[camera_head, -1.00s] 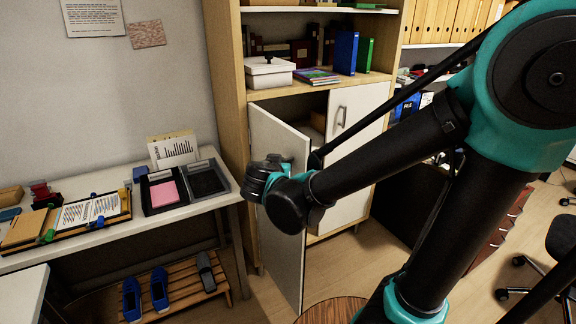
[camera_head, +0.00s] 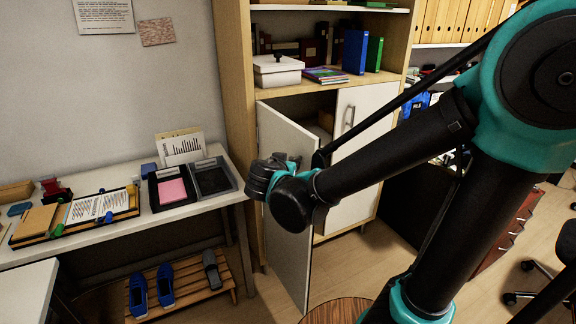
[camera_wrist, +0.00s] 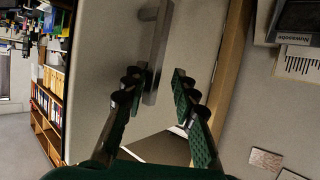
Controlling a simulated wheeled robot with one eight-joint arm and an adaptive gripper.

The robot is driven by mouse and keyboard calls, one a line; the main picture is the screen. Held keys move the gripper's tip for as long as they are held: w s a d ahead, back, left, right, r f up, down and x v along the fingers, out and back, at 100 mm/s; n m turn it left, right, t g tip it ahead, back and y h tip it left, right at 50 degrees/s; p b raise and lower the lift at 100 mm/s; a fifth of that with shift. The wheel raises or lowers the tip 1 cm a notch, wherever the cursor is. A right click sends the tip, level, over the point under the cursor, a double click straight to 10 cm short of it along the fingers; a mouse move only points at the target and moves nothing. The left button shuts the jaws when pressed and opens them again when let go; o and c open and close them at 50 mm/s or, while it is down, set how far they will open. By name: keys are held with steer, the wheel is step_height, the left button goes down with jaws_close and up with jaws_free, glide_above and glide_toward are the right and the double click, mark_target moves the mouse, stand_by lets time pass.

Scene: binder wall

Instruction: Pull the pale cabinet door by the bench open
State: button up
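The pale cabinet door (camera_head: 287,240) is hinged at its left side and stands ajar, swung out from the cabinet. Its front fills much of the wrist view (camera_wrist: 112,45). A metal bar handle (camera_wrist: 160,45) runs along the door near its edge there. My gripper (camera_wrist: 157,77) is open, with its two fingers apart. The handle's lower end lies between the fingertips in that picture, closer to the left finger; I cannot tell contact. In the head view my gripper (camera_head: 265,177) is at the door's front, and its fingers and the handle are mostly hidden.
The bench (camera_head: 110,237) with trays and papers stands left of the door. A slatted rack (camera_head: 195,290) with shoes is under it. A second pale door (camera_head: 357,115) stands shut at the right. A round wooden top (camera_head: 338,310) is close in front of the open door.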

steer(key=v, duration=1.2)
steer(key=shift+d, duration=0.1)
steer(key=w+d+f+g+h, duration=0.15)
steer(key=d+f+g, duration=0.35)
steer(key=d+f, duration=0.65)
steer(key=s+d+f+n+g+y, duration=0.2)
steer(key=s+d+f+g+y, duration=0.2)
steer(key=d+f, duration=0.6)
steer(key=shift+s+d, duration=1.2)
steer(key=shift+d, duration=0.65)
steer(key=shift+f, duration=0.1)
